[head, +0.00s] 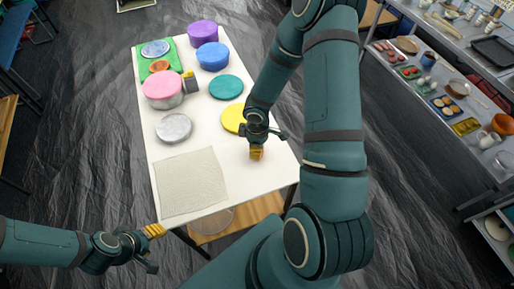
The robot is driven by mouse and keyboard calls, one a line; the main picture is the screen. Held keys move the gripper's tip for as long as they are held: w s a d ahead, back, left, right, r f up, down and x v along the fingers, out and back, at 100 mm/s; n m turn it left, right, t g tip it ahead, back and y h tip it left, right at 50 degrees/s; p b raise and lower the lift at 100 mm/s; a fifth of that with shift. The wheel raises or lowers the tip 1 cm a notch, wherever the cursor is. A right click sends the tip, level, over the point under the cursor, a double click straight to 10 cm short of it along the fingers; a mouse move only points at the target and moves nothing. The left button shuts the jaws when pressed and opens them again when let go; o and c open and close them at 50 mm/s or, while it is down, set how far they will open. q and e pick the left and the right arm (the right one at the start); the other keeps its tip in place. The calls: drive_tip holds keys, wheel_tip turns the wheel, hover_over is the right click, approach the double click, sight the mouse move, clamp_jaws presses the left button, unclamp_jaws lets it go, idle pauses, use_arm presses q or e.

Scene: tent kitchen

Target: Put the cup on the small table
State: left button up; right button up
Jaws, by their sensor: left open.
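A white table (210,150) stands in the middle of the head view. No object can be surely told as the cup. A small dark blue, cup-like thing (428,60) stands on the counter at the right, and a pale rounded vessel (487,140) sits lower on it. My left gripper (153,231) is open with yellow fingertips, off the table's near left corner. My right gripper (256,153) points down over the table's right side, just in front of a yellow disc. Whether its fingers are apart is unclear.
Pink (163,88), blue (212,56) and purple (202,33) round containers, loose lids and a green tray (173,67) fill the table's far part. A beige cloth (190,182) lies at the near left. The right counter (450,85) is crowded with food and dishes.

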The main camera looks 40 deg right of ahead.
drive_tip(key=shift+f, duration=0.1)
drive_tip(key=shift+f, duration=0.1)
drive_tip(key=o, duration=0.8)
drive_tip(key=shift+o, duration=0.2)
